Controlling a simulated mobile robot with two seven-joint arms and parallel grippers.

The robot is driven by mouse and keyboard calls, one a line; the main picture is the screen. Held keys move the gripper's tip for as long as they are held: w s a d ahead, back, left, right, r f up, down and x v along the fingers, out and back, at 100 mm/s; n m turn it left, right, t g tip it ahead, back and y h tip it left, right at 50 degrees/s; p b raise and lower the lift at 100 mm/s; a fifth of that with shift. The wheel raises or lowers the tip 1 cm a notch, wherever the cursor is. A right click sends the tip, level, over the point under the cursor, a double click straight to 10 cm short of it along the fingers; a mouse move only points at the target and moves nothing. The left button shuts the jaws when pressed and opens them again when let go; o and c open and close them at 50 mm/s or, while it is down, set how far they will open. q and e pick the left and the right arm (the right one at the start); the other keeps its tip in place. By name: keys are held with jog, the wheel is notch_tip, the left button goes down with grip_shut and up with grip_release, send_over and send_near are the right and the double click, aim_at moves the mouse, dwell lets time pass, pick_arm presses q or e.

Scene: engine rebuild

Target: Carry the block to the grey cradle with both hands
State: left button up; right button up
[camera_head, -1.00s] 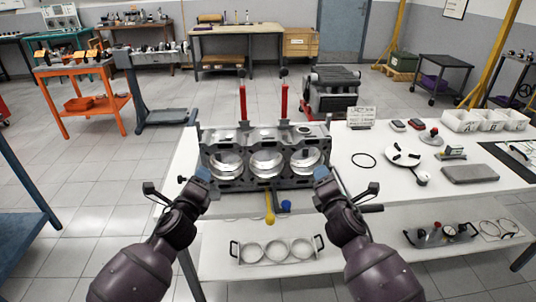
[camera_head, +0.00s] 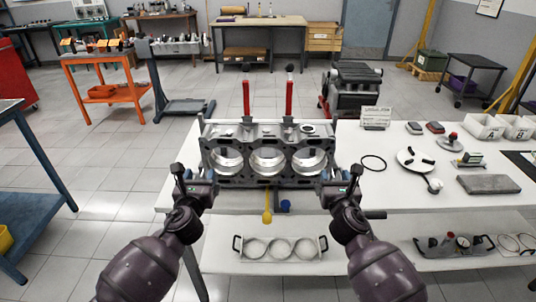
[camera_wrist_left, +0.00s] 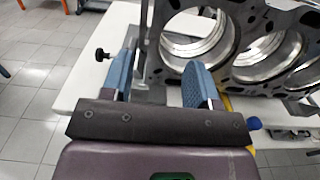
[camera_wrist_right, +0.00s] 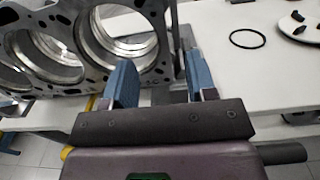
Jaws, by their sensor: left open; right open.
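The block (camera_head: 266,131) is a grey metal engine block with three large round bores facing me. It rests on the white table near its left end. My left gripper (camera_head: 193,174) is open at the block's left end; in the left wrist view its blue fingers (camera_wrist_left: 163,85) point at the block's end edge, one outside it and one before its face. My right gripper (camera_head: 341,176) is open at the right end; its fingers (camera_wrist_right: 160,82) stand likewise around that edge in the right wrist view. Contact cannot be told. I cannot tell for certain which thing is the grey cradle.
Two red posts (camera_head: 246,98) rise behind the block. A black ring (camera_head: 373,163), a white dish (camera_head: 415,160) and bins (camera_head: 485,126) lie right on the table. A dark engine-like unit (camera_head: 352,88), a grey stand (camera_head: 182,107) and an orange cart (camera_head: 105,92) stand beyond. Open floor lies left.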

aim_at(206, 157)
pick_arm(q)
jog(key=w, duration=1)
jog(key=shift+w, duration=0.4)
pick_arm(e)
jog(key=w, duration=1.1)
pick_arm(q)
jog(key=shift+c, duration=0.3)
pick_arm(e)
jog(key=shift+s, duration=0.1)
jog(key=shift+c, duration=0.3)
pick_arm(q)
jog(key=c, duration=0.9)
pick_arm(e)
grip_shut()
pick_arm(q)
grip_shut()
jog(key=shift+a, duration=0.1)
pick_arm(e)
jog(key=shift+d, duration=0.1)
pick_arm(q)
jog(key=shift+r, duration=0.1)
pick_arm(e)
jog(key=shift+r, duration=0.15)
